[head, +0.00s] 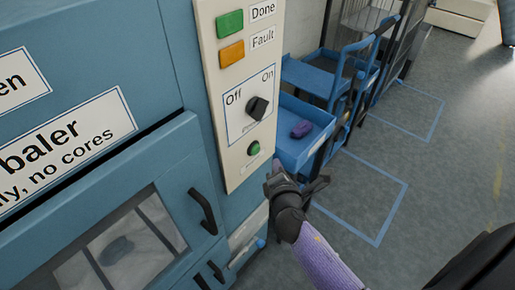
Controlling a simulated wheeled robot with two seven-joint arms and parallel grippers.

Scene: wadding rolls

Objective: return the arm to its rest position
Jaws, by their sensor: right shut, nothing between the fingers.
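My right arm comes in from the lower right in a purple sleeve (328,262). Its dark right gripper (279,176) is shut and empty. In the picture it lies just below the small green button on the control panel (213,95), close to the right edge of the blue baler (150,75). I cannot tell whether it touches the machine. My left gripper is not in view.
The panel has a green Done light (230,24), an orange Fault light (232,53) and a black Off/On knob (257,107). A blue cart (302,160) holding a purple object (301,129) stands beside the baler. Floor (430,180) at right is open.

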